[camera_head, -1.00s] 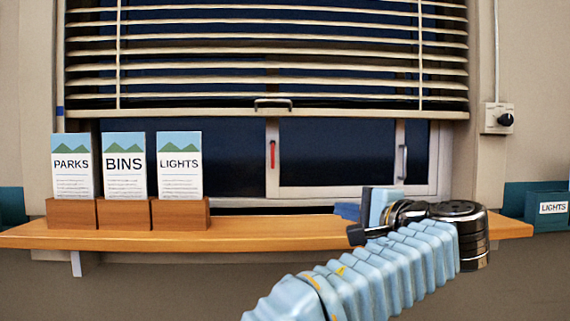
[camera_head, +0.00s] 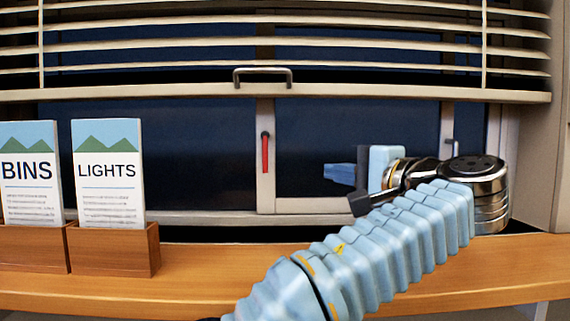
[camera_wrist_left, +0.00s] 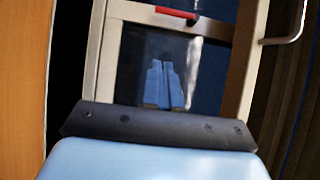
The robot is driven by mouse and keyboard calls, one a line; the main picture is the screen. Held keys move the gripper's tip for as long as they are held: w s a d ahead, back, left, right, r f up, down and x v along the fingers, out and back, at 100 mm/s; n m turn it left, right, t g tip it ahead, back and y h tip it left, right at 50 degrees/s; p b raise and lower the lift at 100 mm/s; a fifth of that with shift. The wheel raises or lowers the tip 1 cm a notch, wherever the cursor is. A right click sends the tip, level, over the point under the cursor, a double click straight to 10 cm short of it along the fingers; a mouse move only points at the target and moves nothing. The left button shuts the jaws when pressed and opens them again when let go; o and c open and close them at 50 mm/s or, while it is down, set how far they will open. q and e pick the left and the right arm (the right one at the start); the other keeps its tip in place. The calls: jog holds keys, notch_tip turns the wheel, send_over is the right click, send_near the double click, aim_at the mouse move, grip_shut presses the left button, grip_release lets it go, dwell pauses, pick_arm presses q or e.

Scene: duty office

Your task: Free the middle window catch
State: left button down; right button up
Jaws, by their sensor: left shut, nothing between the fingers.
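The middle window catch, a red lever (camera_head: 265,153), hangs vertical on the pale middle window post (camera_head: 266,190). It also shows at the top of the left wrist view (camera_wrist_left: 178,12). My left gripper (camera_head: 338,173) is in front of the right-hand pane, to the right of the red catch and slightly lower, apart from it. Its blue fingers are shut together and empty, and they show in the left wrist view (camera_wrist_left: 164,82). A grey handle (camera_head: 449,150) is on the right window post, partly hidden behind my arm. My right gripper is not in view.
A slatted blind hangs above, its bottom rail (camera_head: 360,92) over the catch, with a grey pull handle (camera_head: 262,75). A wooden sill (camera_head: 200,285) runs below. Leaflet holders marked BINS (camera_head: 28,175) and LIGHTS (camera_head: 108,175) stand on its left.

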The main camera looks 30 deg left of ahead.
aim_at(265, 153)
pick_arm(q)
jog(key=shift+a, duration=0.1)
jog(key=s+a+x, duration=0.1)
jog(key=s+x, duration=0.1)
jog(key=x, duration=1)
jog(key=shift+s+a, duration=0.15)
jog(key=shift+a, duration=0.25)
